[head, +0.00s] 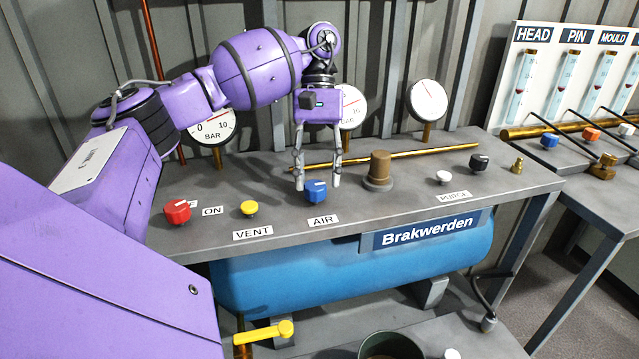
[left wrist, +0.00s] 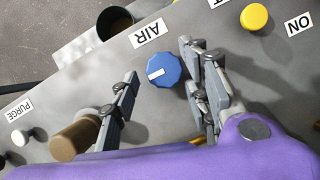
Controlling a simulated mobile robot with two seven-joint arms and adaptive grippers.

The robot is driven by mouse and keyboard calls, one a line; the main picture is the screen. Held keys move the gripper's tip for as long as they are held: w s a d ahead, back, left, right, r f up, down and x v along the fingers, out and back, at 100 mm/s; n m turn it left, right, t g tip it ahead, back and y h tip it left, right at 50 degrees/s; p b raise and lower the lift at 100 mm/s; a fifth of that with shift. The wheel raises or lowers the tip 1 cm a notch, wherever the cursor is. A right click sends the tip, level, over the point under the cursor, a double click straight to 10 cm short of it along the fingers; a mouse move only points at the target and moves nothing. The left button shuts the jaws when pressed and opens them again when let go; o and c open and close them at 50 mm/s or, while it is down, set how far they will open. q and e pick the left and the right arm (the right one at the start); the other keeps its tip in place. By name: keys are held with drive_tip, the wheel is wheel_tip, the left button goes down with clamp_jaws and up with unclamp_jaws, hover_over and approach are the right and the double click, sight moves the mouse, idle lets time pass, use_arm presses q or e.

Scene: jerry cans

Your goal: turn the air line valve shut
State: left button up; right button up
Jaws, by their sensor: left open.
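The air line valve is a blue knob (head: 316,191) behind the AIR label (head: 323,221) on the grey bench top. It also shows in the left wrist view (left wrist: 164,70), with a white pointer mark on its face. My left gripper (head: 316,185) points down over the knob with its fingers open. In the left wrist view the two fingers (left wrist: 160,88) stand on either side of the knob, with gaps, and I see no contact. My right gripper is in neither view.
A red knob (head: 177,211) and a yellow VENT button (head: 249,208) are to the left. A brown cylinder (head: 379,169) stands close on the right, with a white PURGE button (head: 443,177) and black knob (head: 480,162) beyond. A brass pipe (head: 420,154) and gauges (head: 427,100) are behind.

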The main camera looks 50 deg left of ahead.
use_arm(q)
drive_tip(key=shift+s+d+f, duration=0.15)
drive_tip(key=shift+s+f, duration=0.05)
drive_tip(key=shift+f, duration=0.3)
drive_tip(key=shift+c, duration=0.5)
drive_tip(key=c, duration=0.9)
